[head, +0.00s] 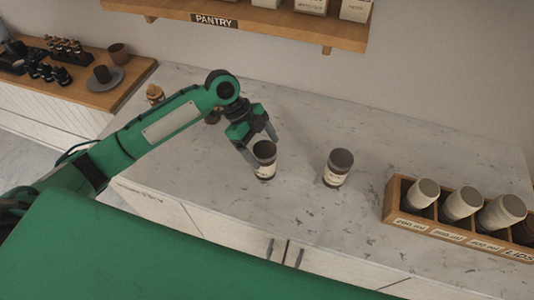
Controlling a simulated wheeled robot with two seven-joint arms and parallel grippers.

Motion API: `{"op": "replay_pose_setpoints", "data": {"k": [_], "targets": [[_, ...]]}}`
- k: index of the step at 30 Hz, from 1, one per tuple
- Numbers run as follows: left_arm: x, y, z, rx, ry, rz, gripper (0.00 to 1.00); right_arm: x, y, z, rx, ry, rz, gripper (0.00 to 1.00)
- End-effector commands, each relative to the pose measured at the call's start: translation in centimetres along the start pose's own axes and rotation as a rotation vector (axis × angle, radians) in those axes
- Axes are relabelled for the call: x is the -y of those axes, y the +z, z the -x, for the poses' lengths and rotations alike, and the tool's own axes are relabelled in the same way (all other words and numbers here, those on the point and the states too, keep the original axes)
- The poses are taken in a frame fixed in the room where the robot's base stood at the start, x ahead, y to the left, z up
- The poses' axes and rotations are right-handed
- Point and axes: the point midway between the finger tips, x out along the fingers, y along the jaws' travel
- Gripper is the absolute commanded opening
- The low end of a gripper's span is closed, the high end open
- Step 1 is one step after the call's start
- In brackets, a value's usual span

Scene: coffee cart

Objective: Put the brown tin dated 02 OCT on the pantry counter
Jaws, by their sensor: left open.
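Two dark brown tins with pale labels stand upright on the marble pantry counter (230,205) in the head view. The left tin (265,172) is right under my left gripper (258,148). The right tin (338,168) stands apart from it, with clear counter between them. The dates on the labels are too small to read. My left gripper is open, pointing down, with its fingers at the top of the left tin; I cannot tell whether they touch it. My right gripper is out of view.
A wooden lids box (390,205) with stacked pale cups stands at the right. A pantry shelf (300,25) with containers hangs above. A small wooden item (155,92) is at the counter's back left. A side counter with a brown cup (118,54) is further left.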

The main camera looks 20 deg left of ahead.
Motion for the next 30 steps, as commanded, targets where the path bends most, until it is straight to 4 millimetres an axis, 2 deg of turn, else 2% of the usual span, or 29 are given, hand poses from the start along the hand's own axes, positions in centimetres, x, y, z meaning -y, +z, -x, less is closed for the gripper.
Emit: {"op": "replay_pose_setpoints", "data": {"k": [6, 12, 18, 30], "targets": [[0.1, 0.2, 4.7, 0.002, -0.004, -0.001, 0.80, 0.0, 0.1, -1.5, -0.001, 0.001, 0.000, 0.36], [0.1, 0.1, 7.9, 0.001, -0.003, -0.001, 0.80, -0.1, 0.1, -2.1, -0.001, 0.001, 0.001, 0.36], [0.0, -0.1, 9.1, 0.000, -0.001, -0.001, 0.80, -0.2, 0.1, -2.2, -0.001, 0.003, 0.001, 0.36], [0.0, 0.0, 9.1, 0.000, 0.000, -0.001, 0.80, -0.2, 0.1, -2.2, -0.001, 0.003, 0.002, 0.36]]}}
